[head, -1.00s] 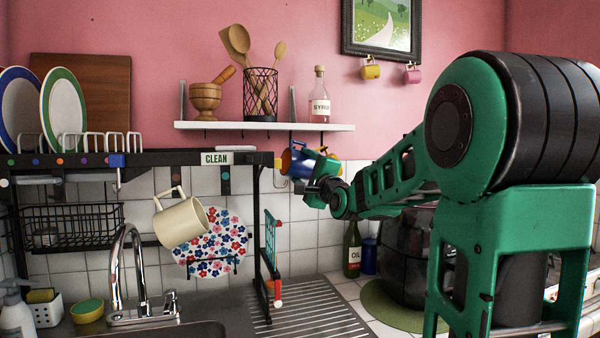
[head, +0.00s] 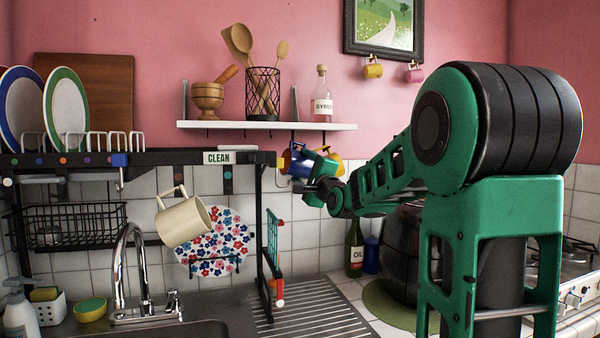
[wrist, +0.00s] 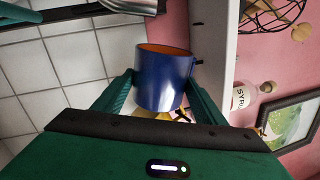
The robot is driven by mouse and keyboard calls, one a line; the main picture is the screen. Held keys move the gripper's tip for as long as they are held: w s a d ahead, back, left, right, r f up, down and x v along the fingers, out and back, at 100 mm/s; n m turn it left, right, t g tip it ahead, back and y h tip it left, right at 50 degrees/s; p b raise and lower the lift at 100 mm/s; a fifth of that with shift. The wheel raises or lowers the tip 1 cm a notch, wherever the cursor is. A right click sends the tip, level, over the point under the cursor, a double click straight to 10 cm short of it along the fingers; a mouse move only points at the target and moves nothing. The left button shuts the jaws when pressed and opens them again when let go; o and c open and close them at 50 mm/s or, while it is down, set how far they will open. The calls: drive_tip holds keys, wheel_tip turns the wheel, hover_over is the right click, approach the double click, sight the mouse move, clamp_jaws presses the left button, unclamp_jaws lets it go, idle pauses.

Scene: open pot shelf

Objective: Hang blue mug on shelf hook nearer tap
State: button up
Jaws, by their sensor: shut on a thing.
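The blue mug (head: 289,161), with an orange inside, is held in my gripper (head: 307,170) just below the wall shelf (head: 250,125) and right of the drying rack's top corner. In the wrist view the blue mug (wrist: 162,82) sits between both fingers of my gripper (wrist: 160,90), its orange mouth facing away. Small dark hooks (head: 207,134) show under the wall shelf, left of the mug. The chrome tap (head: 128,270) stands at the sink, lower left. Something yellow (head: 333,165) shows behind my gripper, mostly hidden.
The black drying rack (head: 150,158) with a CLEAN label is close left of the mug. A tilted cream mug (head: 183,222) hangs from it. A syrup bottle (head: 321,95) and utensil basket (head: 262,92) stand on the shelf. A dark pot (head: 400,255) is below my arm.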

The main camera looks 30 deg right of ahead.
drive_tip(key=shift+w, duration=0.1)
drive_tip(key=shift+w+d+f, duration=0.2)
drive_tip(key=shift+w+f, duration=0.2)
drive_tip(key=shift+w, duration=0.25)
idle(0.6)
drive_tip(key=o, duration=1.4)
drive_tip(key=shift+s, duration=0.1)
